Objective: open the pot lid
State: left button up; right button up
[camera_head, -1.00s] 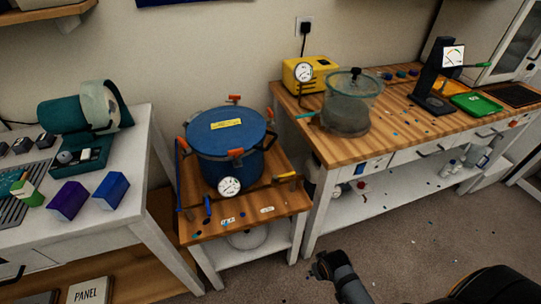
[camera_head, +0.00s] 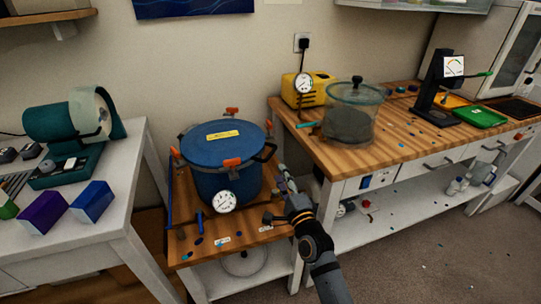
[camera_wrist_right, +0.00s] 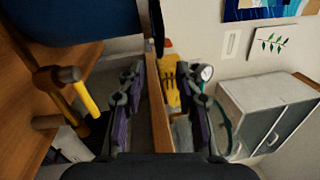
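The blue pot (camera_head: 222,185) stands on the small wooden-topped stand. Its flat blue lid (camera_head: 232,145) is on, with a yellow label on top. Orange-handled clamps (camera_head: 232,163) sit around the rim, and a white gauge (camera_head: 225,201) is on the front. My right gripper (camera_head: 284,196) is just right of the pot, below lid height in the picture, with a gap between them. In the right wrist view its fingers (camera_wrist_right: 160,100) are apart with nothing held between them; the pot's blue side (camera_wrist_right: 70,20) fills the upper left. My left gripper is out of view.
The workbench (camera_head: 350,155) at right carries a clear chamber (camera_head: 352,115) and a yellow box (camera_head: 312,88). A white table (camera_head: 100,225) with a teal machine is at left.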

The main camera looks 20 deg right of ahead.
aim_at(270, 154)
jog(key=w, duration=0.7)
jog(key=w+r+p, duration=0.1)
jog(key=w, duration=0.2)
jog(key=shift+w+a+r, duration=0.1)
jog(key=shift+w+a, duration=0.1)
grip_shut()
